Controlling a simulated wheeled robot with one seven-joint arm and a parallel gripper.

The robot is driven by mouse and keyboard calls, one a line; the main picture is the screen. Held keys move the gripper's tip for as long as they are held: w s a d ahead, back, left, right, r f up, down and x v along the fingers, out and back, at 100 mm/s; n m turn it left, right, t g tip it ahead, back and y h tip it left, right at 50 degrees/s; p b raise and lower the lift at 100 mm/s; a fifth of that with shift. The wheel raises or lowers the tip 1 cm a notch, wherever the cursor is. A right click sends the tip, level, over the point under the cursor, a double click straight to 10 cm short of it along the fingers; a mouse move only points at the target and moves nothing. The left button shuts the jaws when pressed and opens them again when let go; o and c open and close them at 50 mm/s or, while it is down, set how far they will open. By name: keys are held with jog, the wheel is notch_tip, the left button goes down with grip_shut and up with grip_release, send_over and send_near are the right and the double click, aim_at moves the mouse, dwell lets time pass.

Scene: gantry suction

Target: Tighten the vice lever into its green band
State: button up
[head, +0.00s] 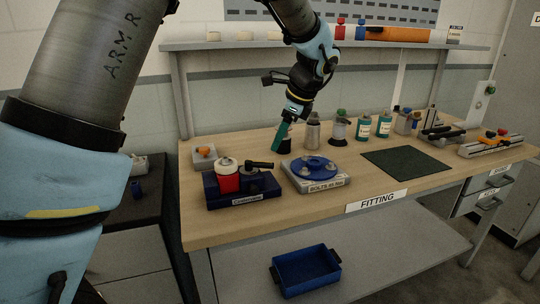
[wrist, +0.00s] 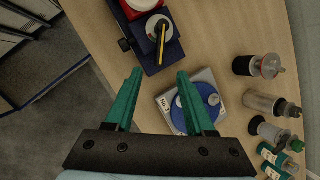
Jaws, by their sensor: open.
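A grey and black clamp-like device (head: 440,132), which looks like a vice, sits at the back right of the bench in the head view. Its lever and any green band are too small to make out. It is not in the wrist view. My gripper (head: 279,145) points down above the back left part of the bench, well to the left of that device. In the wrist view my gripper (wrist: 160,74) has its two teal fingers wide apart with nothing between them.
A dark blue base (head: 243,199) with a red cylinder and black handle stands front left. A blue disc fixture (head: 316,168) is beside it. Several bottles (head: 363,126) line the back below a shelf (head: 400,46). A dark green mat (head: 406,162) lies clear at the right.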

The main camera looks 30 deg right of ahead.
aim_at(267, 163)
jog(key=p+x, duration=0.2)
jog(key=x, duration=0.7)
jog(key=shift+f, duration=0.2)
grip_shut()
dwell(1.1)
